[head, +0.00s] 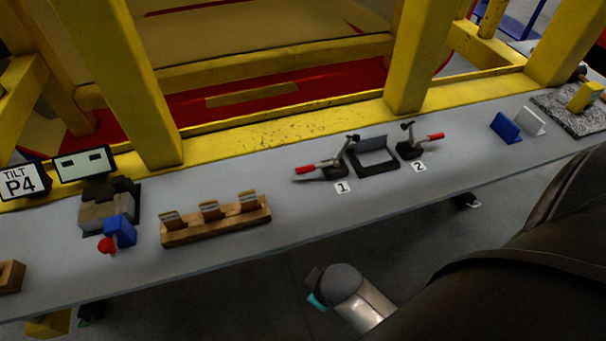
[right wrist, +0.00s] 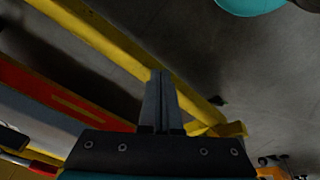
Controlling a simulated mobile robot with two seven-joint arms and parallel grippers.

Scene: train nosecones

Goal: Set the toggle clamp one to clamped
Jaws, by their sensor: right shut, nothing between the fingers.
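Toggle clamp one (head: 334,170) stands on the grey bench beside the label "1" (head: 342,187) in the head view. Its red handle (head: 305,169) points left and lies low over the bench. Its metal bar slants up to the right, with the black tip raised near the dark square frame (head: 376,165). No gripper touches the clamp in the head view. My right gripper (right wrist: 160,74) shows in the right wrist view, shut and empty, with dark floor beyond its fingers. Its fingers do not show in the head view. My left gripper is in neither view.
Toggle clamp two (head: 410,149), with a red handle to the right, stands right of the frame. A wooden rack (head: 215,222) and a blue block (head: 120,230) are on the left. Blue (head: 505,127) and white (head: 533,121) pieces stand at right. Yellow posts (head: 410,60) rise behind the bench.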

